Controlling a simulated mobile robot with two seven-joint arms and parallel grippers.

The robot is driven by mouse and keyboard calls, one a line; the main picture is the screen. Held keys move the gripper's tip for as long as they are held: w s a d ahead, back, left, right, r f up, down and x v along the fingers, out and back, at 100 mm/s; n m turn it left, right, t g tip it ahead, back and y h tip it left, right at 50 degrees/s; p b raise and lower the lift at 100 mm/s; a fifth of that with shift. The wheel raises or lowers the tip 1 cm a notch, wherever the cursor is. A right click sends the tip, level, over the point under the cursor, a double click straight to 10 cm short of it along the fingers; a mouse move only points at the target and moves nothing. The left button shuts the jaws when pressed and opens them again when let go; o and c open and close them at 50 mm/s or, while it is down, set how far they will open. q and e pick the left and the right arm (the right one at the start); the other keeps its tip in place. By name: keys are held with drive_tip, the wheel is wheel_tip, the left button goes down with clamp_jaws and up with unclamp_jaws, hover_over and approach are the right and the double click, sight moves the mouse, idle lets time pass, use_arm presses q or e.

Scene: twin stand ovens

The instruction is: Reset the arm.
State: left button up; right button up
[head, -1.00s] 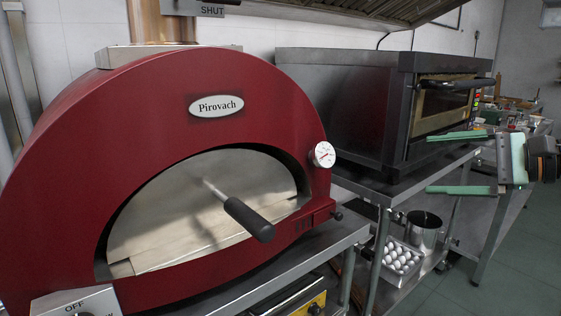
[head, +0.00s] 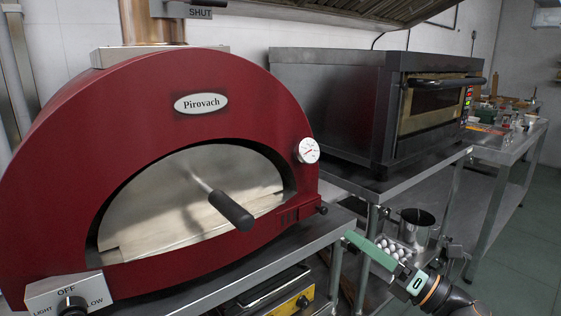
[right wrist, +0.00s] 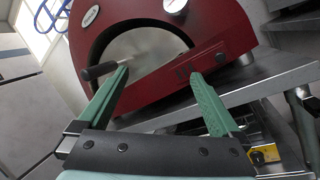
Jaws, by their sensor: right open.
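My right gripper (head: 358,245) is at the lower right in the head view, in front of the stand's right end. In the right wrist view its two green fingers (right wrist: 158,72) are spread apart with nothing between them. They point toward the red oven (head: 60,170), which also shows in the right wrist view (right wrist: 215,28). The oven's steel door (head: 160,205) is shut across its arched mouth, with a black handle (head: 231,210) sticking out. My left gripper is in neither view.
A black deck oven (head: 325,110) stands on a steel table (head: 415,168) to the right. Below are a tray of white eggs (head: 395,250) and a steel pot (head: 416,225). A knob box (head: 70,295) is at the lower left. Floor (head: 530,230) is clear at the right.

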drive_tip(key=s+f+m+t+h, duration=0.1)
drive_tip(key=s+f+m+h, duration=0.4)
drive_tip(key=f+m, duration=0.65)
drive_tip(key=s+f+m+t+h, duration=0.1)
drive_tip(key=s+f+m+h, duration=0.35)
drive_tip(key=f+m, duration=0.75)
drive_tip(key=s+a+f+m+g+h, duration=0.1)
drive_tip(key=s+f+m+g+h, duration=0.45)
drive_tip(key=s+f+m, duration=0.9)
use_arm(q)
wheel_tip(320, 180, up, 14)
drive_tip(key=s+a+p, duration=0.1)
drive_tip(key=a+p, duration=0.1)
drive_tip(key=p, duration=1.6)
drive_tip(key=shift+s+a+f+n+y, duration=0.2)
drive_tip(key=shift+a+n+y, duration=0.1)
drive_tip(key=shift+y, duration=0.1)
use_arm(e)
wheel_tip(320, 180, up, 15)
drive_tip(key=s+d+n+y, duration=0.1)
drive_tip(key=s+d, duration=0.1)
drive_tip(key=shift+s+d+g, duration=0.25)
drive_tip(key=shift+d+g, duration=0.1)
drive_tip(key=shift+g, duration=0.1)
